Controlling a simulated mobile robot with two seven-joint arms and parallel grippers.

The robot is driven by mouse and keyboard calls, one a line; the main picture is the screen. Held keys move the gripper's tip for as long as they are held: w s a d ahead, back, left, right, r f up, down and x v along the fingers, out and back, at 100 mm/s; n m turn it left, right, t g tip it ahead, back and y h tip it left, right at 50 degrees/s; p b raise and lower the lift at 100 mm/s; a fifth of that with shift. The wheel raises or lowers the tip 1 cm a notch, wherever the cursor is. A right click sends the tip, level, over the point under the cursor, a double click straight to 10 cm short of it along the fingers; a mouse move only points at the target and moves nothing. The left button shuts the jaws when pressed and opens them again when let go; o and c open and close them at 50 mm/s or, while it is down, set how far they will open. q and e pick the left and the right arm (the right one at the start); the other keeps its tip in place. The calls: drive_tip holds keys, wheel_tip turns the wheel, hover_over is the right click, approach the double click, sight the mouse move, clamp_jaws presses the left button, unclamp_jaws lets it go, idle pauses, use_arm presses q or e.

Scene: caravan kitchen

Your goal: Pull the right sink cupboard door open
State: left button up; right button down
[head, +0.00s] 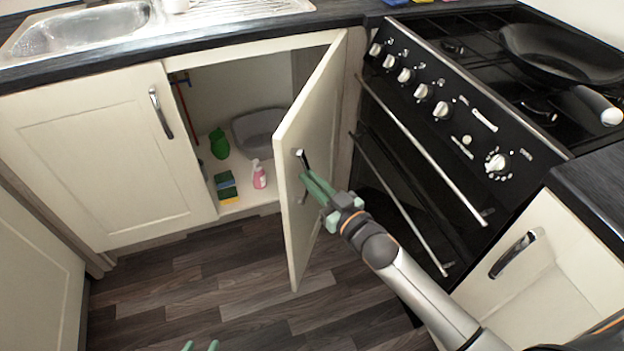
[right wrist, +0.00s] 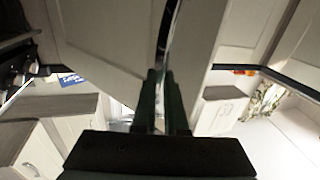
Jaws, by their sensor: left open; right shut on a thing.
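The right sink cupboard door (head: 318,130) is cream and stands wide open, swung out towards the cooker. My right gripper (head: 312,180) is shut on its chrome handle (head: 301,158), on the door's outer face. In the right wrist view the handle (right wrist: 168,45) runs up between the dark fingers of my right gripper (right wrist: 160,85). My left gripper (head: 200,346) shows only as two green fingertips apart at the bottom edge of the head view, away from the door. The left sink cupboard door (head: 95,160) is closed.
Inside the cupboard are a pink spray bottle (head: 259,174), a green bottle (head: 219,143), sponges (head: 227,188) and a grey basin (head: 258,130). The cooker (head: 440,120) stands close to the right of the open door. The wooden floor (head: 210,290) in front is clear.

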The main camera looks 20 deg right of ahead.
idle(0.8)
drive_tip(key=s+d+p, duration=0.3)
drive_tip(key=s+d, duration=0.2)
drive_tip(key=d, duration=0.7)
drive_tip(key=shift+d, duration=0.1)
drive_tip(key=c, duration=1.2)
unclamp_jaws()
drive_tip(key=shift+w, duration=0.1)
drive_tip(key=shift+o, duration=1.1)
drive_tip(key=p+v, duration=0.1)
drive_tip(key=v, duration=1.1)
drive_tip(key=shift+s+p, duration=0.3)
drive_tip(key=shift+p, duration=0.1)
